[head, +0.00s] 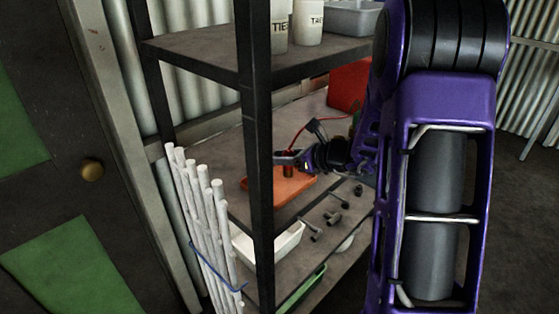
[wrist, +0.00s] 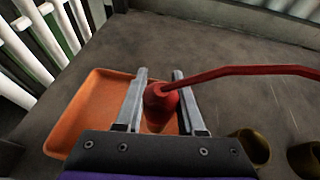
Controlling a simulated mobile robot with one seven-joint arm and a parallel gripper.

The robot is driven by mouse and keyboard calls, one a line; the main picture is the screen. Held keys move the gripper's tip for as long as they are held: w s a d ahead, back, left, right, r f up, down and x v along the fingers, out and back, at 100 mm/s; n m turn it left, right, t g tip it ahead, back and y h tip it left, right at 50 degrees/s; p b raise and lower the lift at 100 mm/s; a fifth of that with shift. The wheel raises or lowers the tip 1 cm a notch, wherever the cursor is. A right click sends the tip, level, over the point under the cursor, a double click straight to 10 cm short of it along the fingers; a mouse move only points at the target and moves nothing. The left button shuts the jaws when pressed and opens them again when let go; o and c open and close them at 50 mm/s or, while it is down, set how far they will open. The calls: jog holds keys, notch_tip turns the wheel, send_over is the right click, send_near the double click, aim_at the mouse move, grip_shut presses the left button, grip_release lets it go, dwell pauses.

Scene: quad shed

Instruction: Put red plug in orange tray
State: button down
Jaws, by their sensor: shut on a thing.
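The red plug (wrist: 160,104) is held between the two fingers of my gripper (wrist: 160,92), with a red cable (wrist: 240,72) running off to the right. In the head view my gripper (head: 288,158) is shut on the plug (head: 288,171), which hangs upright over the orange tray (head: 280,192). The tray lies flat on the middle shelf; in the wrist view its bare left part (wrist: 88,112) shows beside and below the fingers. The plug is over the tray's right part. I cannot tell whether its lower end touches the tray floor.
A dark shelf post (head: 256,120) stands in front of the tray's left part. A red box (head: 350,85) sits further back. White poles (head: 205,215) lean at the left. The upper shelf (head: 200,52) is overhead.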

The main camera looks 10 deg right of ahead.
jog(key=shift+f, duration=0.3)
jog(key=shift+f, duration=0.2)
jog(key=c, duration=0.5)
grip_release()
jog(key=shift+r, duration=0.1)
jog(key=shift+r, duration=0.1)
jog(key=shift+s+d+r, duration=0.1)
jog(key=shift+r, duration=0.15)
jog(key=p+v, duration=0.1)
jog(key=v, duration=1)
jog(key=shift+s+d, duration=0.2)
jog(key=shift+s, duration=0.1)
